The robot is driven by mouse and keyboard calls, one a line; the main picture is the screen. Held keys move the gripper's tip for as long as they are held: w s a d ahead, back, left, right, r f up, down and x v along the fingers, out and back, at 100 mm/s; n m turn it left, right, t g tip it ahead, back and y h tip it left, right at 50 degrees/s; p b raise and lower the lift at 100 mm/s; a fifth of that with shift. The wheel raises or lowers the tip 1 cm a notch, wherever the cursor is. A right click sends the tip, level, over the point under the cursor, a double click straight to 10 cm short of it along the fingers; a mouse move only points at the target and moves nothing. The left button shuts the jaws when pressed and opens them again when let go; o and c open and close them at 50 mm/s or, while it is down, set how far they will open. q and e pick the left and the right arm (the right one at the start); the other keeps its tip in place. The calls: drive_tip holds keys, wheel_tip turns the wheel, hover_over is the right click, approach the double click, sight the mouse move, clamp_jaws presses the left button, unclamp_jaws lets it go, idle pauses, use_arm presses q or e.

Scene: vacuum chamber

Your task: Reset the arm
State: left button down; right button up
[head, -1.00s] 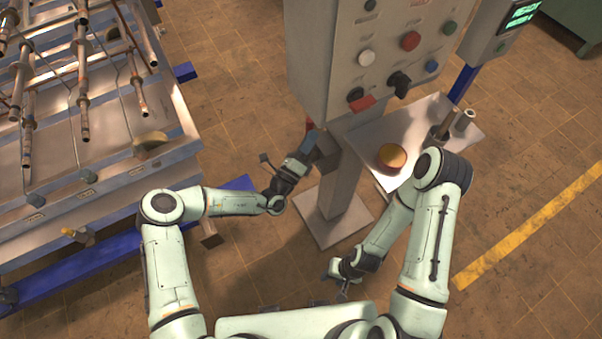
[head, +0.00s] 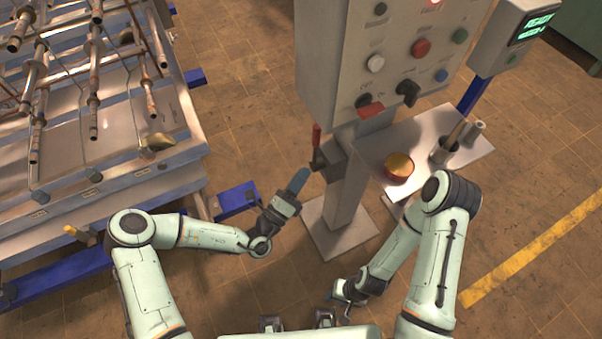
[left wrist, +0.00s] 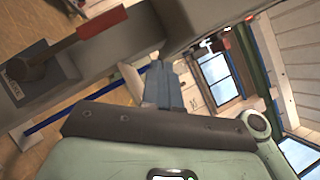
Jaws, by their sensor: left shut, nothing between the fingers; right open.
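My left gripper (head: 302,174) is in front of the control cabinet's post, below and left of the red-handled lever (head: 316,136). Its blue-grey fingers are shut with nothing between them, apart from the lever in the head view. The shut fingers also show in the left wrist view (left wrist: 162,82), with the lever's red handle (left wrist: 101,22) at upper left. My right gripper (head: 346,314) hangs low over the floor, below the side shelf; it is open, though its fingers are small here.
The control cabinet (head: 330,60) carries buttons and knobs. Its side shelf (head: 440,135) holds a red round container with a yellowish top (head: 398,167) and a metal cup (head: 443,150). A metal frame with copper pipes (head: 150,110) stands at left.

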use_arm(q)
drive_tip(key=s+d+f+m+g+h, duration=0.1)
drive_tip(key=s+d+f+m+g, duration=0.1)
drive_tip(key=s+f+m+g, duration=0.35)
drive_tip(key=s+d+f+m+g, duration=0.1)
drive_tip(key=s+f+m+g, duration=0.2)
drive_tip(key=s+m+g, duration=0.5)
drive_tip(key=s+d+f+m+g+h, duration=0.15)
drive_tip(key=s+f+m+g, duration=0.3)
drive_tip(key=s, duration=0.45)
drive_tip(key=s+a+f+m+g+y, duration=0.4)
drive_tip(key=s+a+f+m+y, duration=0.4)
drive_tip(key=a+f+m, duration=0.2)
drive_tip(key=w+a+f+m+t+y, duration=0.2)
drive_tip(key=a+f+m+t+y, duration=0.2)
drive_tip(key=a+m, duration=0.3)
drive_tip(key=a, duration=0.3)
drive_tip(key=shift+w+a+f+m+t+y, duration=0.15)
drive_tip(key=shift+w+f+m+t+y, duration=0.05)
drive_tip(key=shift+w+m+t+y, duration=0.15)
